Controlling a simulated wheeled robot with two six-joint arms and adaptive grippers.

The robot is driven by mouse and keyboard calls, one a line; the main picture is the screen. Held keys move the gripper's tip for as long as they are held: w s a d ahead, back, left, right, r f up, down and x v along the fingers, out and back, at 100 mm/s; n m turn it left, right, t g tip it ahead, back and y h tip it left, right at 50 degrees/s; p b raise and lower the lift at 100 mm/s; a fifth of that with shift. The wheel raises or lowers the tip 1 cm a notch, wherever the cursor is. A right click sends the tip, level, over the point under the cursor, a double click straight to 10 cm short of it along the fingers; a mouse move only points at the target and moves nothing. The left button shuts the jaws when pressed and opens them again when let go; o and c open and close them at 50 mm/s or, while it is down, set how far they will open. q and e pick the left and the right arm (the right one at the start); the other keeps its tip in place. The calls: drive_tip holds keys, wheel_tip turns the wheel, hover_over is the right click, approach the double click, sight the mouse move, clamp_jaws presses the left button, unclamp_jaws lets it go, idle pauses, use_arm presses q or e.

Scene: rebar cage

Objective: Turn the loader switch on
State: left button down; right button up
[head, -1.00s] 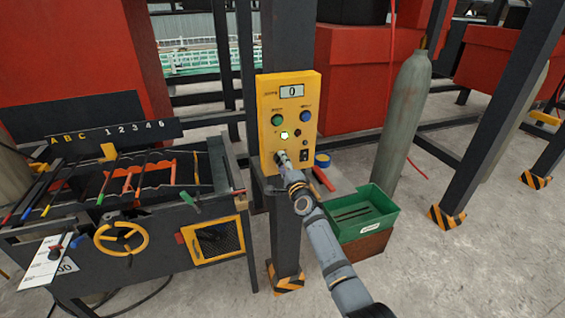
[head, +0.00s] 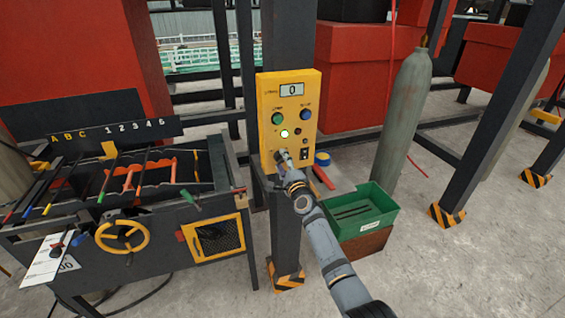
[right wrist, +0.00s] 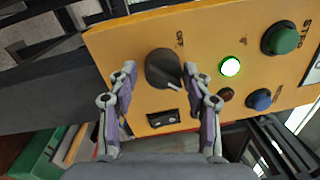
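The yellow control box (head: 268,100) is fixed to a dark post. In the right wrist view its black rotary switch knob (right wrist: 162,68) carries a white pointer mark and the word OFF shows beside it. I take this knob as the loader switch. My right gripper (head: 282,156) is at the lower left of the box. In the right wrist view its open fingers (right wrist: 159,72) stand on either side of the knob. The right-hand finger looks very close to it; contact is unclear. In the head view the gripper largely hides the knob. My left gripper is not visible.
The box also has a lit green lamp (right wrist: 230,66), a green button (right wrist: 281,38), a blue button (right wrist: 259,99) and a black rocker (right wrist: 164,118). A green crate (head: 365,222) and a gas cylinder (head: 404,110) stand right of the post. A machine bench (head: 150,262) stands left.

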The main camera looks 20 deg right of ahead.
drive_tip(key=shift+o, duration=0.6)
drive_tip(key=shift+r, duration=0.1)
drive_tip(key=s, duration=1.2)
drive_tip(key=shift+d+f, duration=0.2)
drive_tip(key=shift+f, duration=0.2)
drive_tip(key=s+d+f+n+g, duration=0.1)
drive_tip(key=s+f+n+g, duration=0.3)
drive_tip(key=f, duration=0.9)
drive_tip(key=s+d+f+n+g+b, duration=0.15)
drive_tip(key=s+f, duration=0.45)
drive_tip(key=f, duration=0.6)
drive_tip(key=s+f+n+g, duration=0.3)
drive_tip(key=s+f+n, duration=0.15)
drive_tip(key=f, duration=0.85)
drive_tip(key=s+d+f+n+g+h, duration=0.1)
drive_tip(key=s+f+n+g, duration=0.35)
drive_tip(key=s+f, duration=1.1)
drive_tip(key=s+d+f+n+g, duration=0.1)
drive_tip(key=s+f+n+g, duration=0.1)
drive_tip(key=s, duration=1)
drive_tip(key=s+f+n+g, duration=0.2)
drive_tip(key=s+f+n, duration=0.2)
drive_tip(key=s, duration=0.8)
drive_tip(key=shift+d+b, duration=0.3)
drive_tip(key=shift+d, duration=0.1)
